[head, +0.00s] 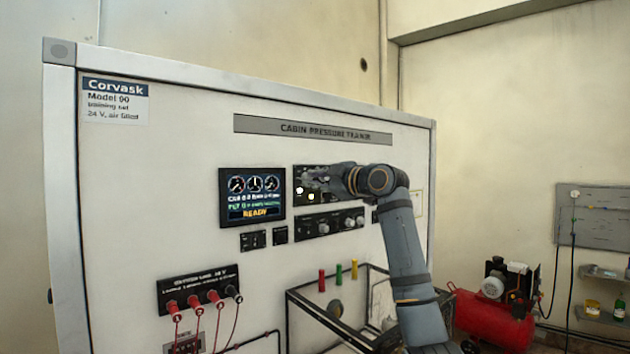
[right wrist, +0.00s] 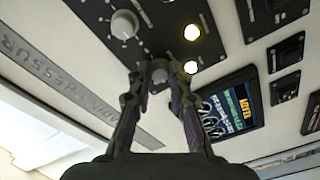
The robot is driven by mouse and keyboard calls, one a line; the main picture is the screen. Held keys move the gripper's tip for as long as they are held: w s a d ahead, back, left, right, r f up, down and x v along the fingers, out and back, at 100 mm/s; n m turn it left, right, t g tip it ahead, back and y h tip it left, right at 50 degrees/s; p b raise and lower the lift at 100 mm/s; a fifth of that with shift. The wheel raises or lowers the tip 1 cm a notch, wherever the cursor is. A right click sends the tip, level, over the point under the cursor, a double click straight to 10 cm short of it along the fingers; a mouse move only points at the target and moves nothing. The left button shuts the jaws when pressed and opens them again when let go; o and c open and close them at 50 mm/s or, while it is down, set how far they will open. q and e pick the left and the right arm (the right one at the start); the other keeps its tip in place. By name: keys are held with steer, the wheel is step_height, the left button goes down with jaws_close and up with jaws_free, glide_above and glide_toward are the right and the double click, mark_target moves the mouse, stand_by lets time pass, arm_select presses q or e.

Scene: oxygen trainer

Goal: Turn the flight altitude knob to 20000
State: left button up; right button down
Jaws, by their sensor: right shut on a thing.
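My right gripper (head: 326,178) reaches in from the right to the upper black control panel (head: 300,172) and hides part of it. In the right wrist view the fingers (right wrist: 160,78) are closed around a small grey knob (right wrist: 160,74) on that panel. Its label and pointer cannot be read. A second, larger pale knob (right wrist: 125,24) with dial marks is beside it, untouched. The display (head: 252,197) shows three round gauges, a line starting "FLT 0" and the word READY; the smaller text is blurred. My left gripper is not in view.
Two lit lamps (right wrist: 191,32) are close to the fingers. A lower black panel with knobs (head: 328,224) and small switches (head: 253,240) sit below. Red plugs with cables (head: 195,301), a black-framed rack (head: 300,310) and a red compressor (head: 490,318) are further down.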

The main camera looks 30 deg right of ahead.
steer(key=shift+m, duration=0.3)
steer(key=m, duration=0.7)
steer(key=shift+a+m+b, duration=0.1)
steer(key=shift+m+b, duration=0.2)
steer(key=m, duration=0.4)
steer(key=shift+s+a+r+m+t+h+b, duration=0.1)
steer(key=shift+m+t+h+b, duration=0.2)
steer(key=shift+m+b, duration=0.1)
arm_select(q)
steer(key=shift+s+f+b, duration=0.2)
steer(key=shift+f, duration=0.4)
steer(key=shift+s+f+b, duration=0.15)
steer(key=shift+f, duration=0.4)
arm_select(e)
steer(key=m, duration=0.5)
steer(key=shift+r+h, duration=0.15)
steer(key=shift+h, duration=0.15)
